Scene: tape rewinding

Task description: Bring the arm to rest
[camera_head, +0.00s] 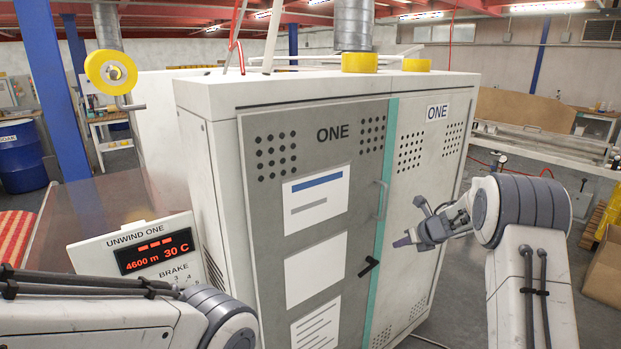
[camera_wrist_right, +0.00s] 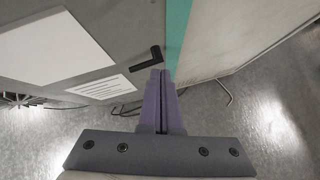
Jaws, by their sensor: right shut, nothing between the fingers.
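My right gripper (camera_head: 408,240) is raised in front of the large cabinet marked ONE (camera_head: 420,170), near the seam by its grey door (camera_head: 262,220). In the right wrist view its two purple fingers (camera_wrist_right: 162,75) are closed together with nothing between them. The black door handle (camera_head: 369,266) is left of and below the gripper in the head view; it also shows just beyond the fingertips in the wrist view (camera_wrist_right: 149,60). The fingers look apart from the handle. The door looks shut. My left arm (camera_head: 110,310) crosses the lower left; its gripper is not visible.
A control panel (camera_head: 140,255) labelled UNWIND ONE reads 4600 m and 30 C at the left. A yellow roll (camera_head: 110,72) hangs upper left, beside a blue post (camera_head: 52,85). Yellow rings (camera_head: 359,62) sit on the cabinet top. Grey floor is open right of the cabinet.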

